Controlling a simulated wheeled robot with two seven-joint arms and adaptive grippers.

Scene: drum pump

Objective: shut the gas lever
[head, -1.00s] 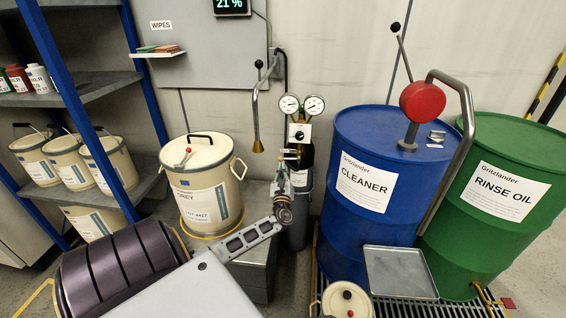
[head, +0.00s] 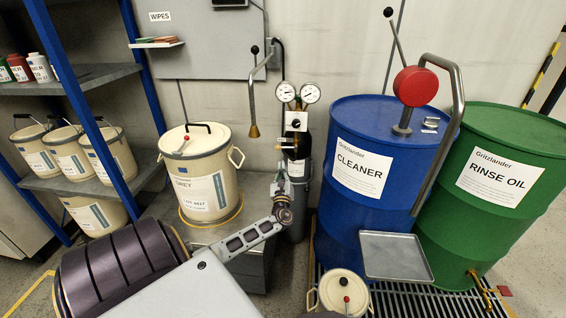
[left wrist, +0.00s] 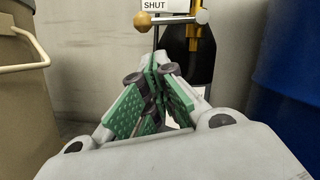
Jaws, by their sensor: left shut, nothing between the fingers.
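The gas lever (left wrist: 172,19) is a short metal rod with a brass ball at its left end, in the left wrist view. It lies roughly level below a white SHUT label (left wrist: 154,5), in front of the dark gas cylinder (left wrist: 188,62). My left gripper (left wrist: 152,62) is shut and empty, its green-padded fingers meeting just below the lever, with a gap in the picture. In the head view my left gripper (head: 281,168) is in front of the gas cylinder (head: 297,165), below its two gauges. The lever is small and partly unclear there. My right gripper is not in view.
A cream GREY drum (head: 198,172) stands to the left of the cylinder on a grey stand. A blue CLEANER drum (head: 368,205) with a pump and a green RINSE OIL drum (head: 497,215) stand to the right. A hooked metal pipe (head: 252,100) hangs at the wall.

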